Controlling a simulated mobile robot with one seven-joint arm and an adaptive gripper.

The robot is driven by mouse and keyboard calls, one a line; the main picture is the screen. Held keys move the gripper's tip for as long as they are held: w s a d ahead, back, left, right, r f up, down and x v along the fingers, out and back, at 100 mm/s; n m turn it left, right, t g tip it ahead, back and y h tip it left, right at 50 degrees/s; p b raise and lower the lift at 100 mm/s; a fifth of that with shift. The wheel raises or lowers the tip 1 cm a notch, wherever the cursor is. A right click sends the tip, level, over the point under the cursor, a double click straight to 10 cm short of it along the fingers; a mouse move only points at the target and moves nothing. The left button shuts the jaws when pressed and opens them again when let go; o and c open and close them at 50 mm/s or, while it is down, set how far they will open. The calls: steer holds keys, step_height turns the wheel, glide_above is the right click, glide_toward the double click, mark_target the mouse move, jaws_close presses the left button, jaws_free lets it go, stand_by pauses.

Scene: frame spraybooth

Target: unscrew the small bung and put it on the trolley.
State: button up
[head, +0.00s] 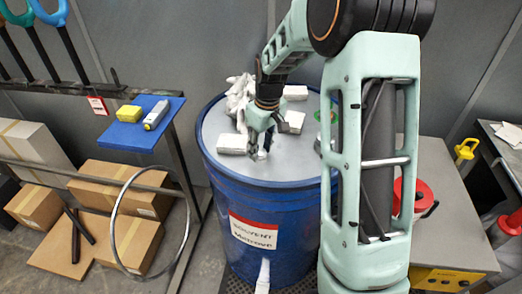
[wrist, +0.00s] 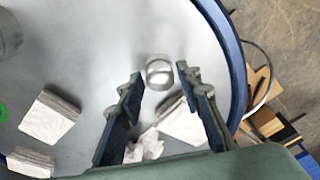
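The small bung (wrist: 158,70) is a round silver cap with a raised bar across it, set in the grey drum top near the rim. In the wrist view it lies between and just beyond the fingertips of my gripper (wrist: 160,80), with a gap on both sides. My gripper (head: 259,148) is open and empty, pointing down low over the lid of the blue drum (head: 232,190). In the head view the fingers largely hide the bung. A grey-topped unit (head: 450,210) at the right looks like the trolley; my arm hides part of it.
White folded cloths (head: 232,144) and a crumpled white rag (head: 240,92) lie on the drum top around my gripper. A blue shelf (head: 138,128) and cardboard boxes (head: 120,185) are at left.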

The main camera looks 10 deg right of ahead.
steer(key=shift+c, duration=0.5)
steer(key=c, duration=0.7)
steer(key=shift+o, duration=0.2)
steer(key=n+p, duration=0.1)
steer(key=n, duration=0.2)
steer(key=shift+r, duration=0.1)
steer(key=shift+n, duration=0.8)
steer(key=n+p, duration=0.1)
steer(key=n, duration=0.1)
steer(key=shift+n+g+y+p, duration=0.3)
steer(key=shift+n+g+p, duration=0.05)
steer(key=shift+n+g, duration=0.05)
steer(key=shift+w+n, duration=0.1)
steer(key=shift+n, duration=0.8)
